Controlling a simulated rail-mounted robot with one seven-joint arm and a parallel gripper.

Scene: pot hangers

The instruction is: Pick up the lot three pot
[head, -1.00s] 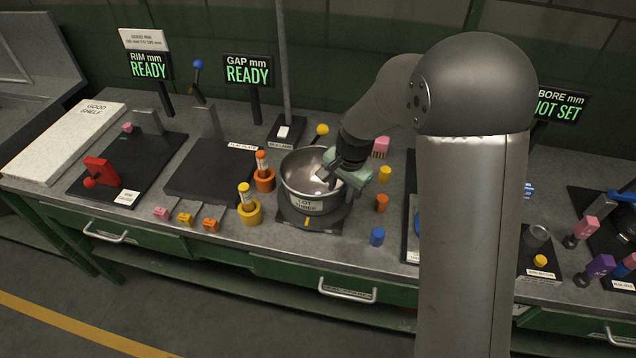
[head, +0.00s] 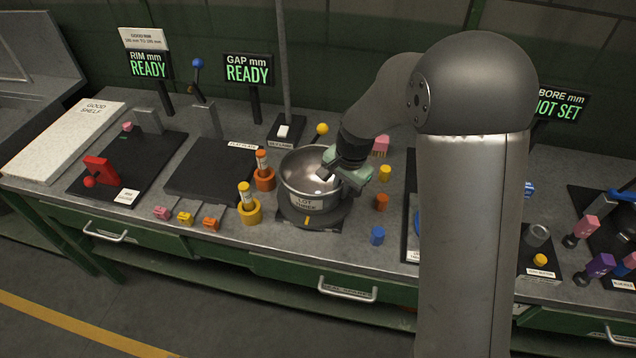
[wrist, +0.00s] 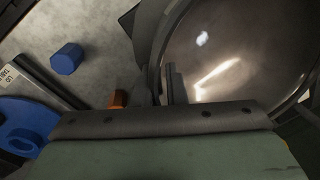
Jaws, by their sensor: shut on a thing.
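The lot three pot (head: 307,201) is a shiny steel pot with a "LOT THREE" label on its front. It stands over a dark round stand (head: 318,222) in the middle of the bench; I cannot tell whether it is touching the stand. My gripper (head: 328,172) is at the pot's right rim, shut on the wall. In the wrist view, the fingers (wrist: 163,85) sit on either side of the rim, with the bright pot interior (wrist: 235,60) to the right. The far end of the fingers is partly hidden.
Orange (head: 264,180) and yellow (head: 249,212) holders stand left of the pot. A blue block (head: 377,236) and an orange block (head: 381,202) stand right. A dark plate (head: 205,172) and the white good shelf (head: 62,140) lie farther left. A thin pole (head: 284,60) rises behind.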

